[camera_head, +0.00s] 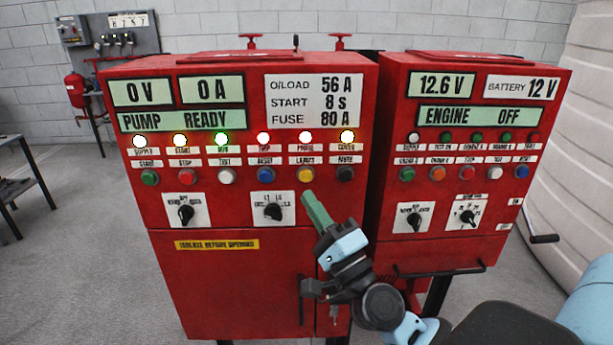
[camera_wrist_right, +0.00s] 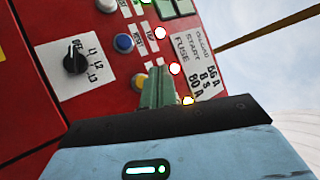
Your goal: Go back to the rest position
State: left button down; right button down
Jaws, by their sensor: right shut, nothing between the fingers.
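My right gripper (camera_head: 308,196) reaches up from the lower right in front of the red pump panel (camera_head: 225,275). Its green fingers are shut with nothing between them. In the head view the tips show just below the yellow button (camera_head: 306,174) and right of the black selector knob (camera_head: 273,212); I cannot tell whether they touch the panel. In the right wrist view the shut fingers (camera_wrist_right: 158,82) point at the panel, with the blue button (camera_wrist_right: 124,43) and a selector knob (camera_wrist_right: 76,58) to their left. My left gripper is not in view.
A second red cabinet (camera_head: 455,200) stands right of the pump panel, with a bar handle (camera_head: 440,271) and a crank (camera_head: 543,238). A grey table (camera_head: 22,175) is at the left. A wall-mounted panel (camera_head: 110,38) is behind. Grey floor (camera_head: 80,270) is clear at front left.

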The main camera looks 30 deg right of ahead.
dwell(0.7)
jog(key=s+a+f+n+g+y, duration=0.1)
jog(key=s+a+f+n+g, duration=0.2)
jog(key=f, duration=0.5)
jog(key=s+a+f+n+g+y, duration=0.15)
jog(key=f+n, duration=0.25)
jog(key=f, duration=0.4)
jog(key=s+a+f+n+g+y, duration=0.1)
jog(key=s+a+f+n+g, duration=0.25)
jog(key=f, duration=0.55)
jog(key=s+f+n+g+h, duration=0.1)
jog(key=s+f+n+g, duration=0.2)
jog(key=s+f, duration=0.6)
jog(key=s+a+f+n+g+h, duration=0.1)
jog(key=s+f+n+g, duration=0.3)
jog(key=s+f, duration=0.6)
jog(key=shift+s+f+g+h+p, duration=0.25)
jog(key=shift+s+g+h+p, duration=0.1)
jog(key=shift+p, duration=0.1)
